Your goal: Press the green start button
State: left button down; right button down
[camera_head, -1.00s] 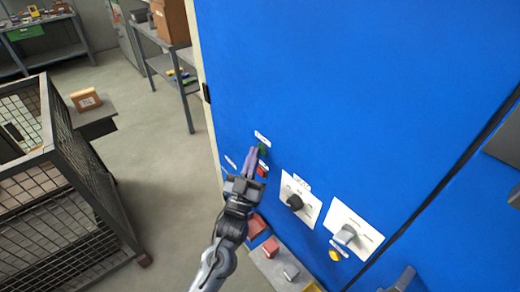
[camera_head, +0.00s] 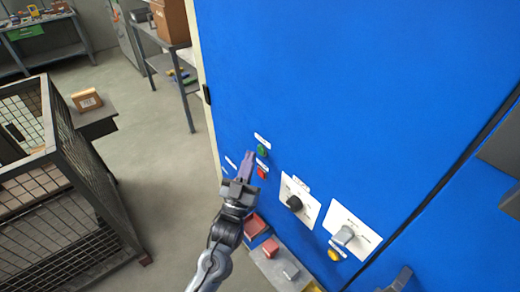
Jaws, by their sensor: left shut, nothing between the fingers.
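The green start button (camera_head: 262,151) is on the lower left of the blue cabinet front, under a small white label. A red button (camera_head: 262,173) sits just below it. My left gripper (camera_head: 249,156) is shut and empty, with its purple-grey fingers pointing up at the panel. My right gripper is not clearly seen.
Right of the buttons are a black knob (camera_head: 294,203), a grey rotary switch (camera_head: 344,235) and a yellow button (camera_head: 334,255). A grey shelf (camera_head: 263,266) with red blocks lies below. A mesh cage (camera_head: 85,205) stands at left, with open floor between.

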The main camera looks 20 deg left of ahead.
pick_arm(q)
jog(key=shift+a, duration=0.1)
jog(key=s+a+p, duration=0.1)
jog(key=s, duration=0.1)
jog(key=s+a+p, duration=0.1)
jog(key=s, duration=0.1)
jog(key=shift+a+p, duration=0.35)
jog(key=shift+a, duration=0.05)
jog(key=shift+f, duration=0.1)
dwell(0.8)
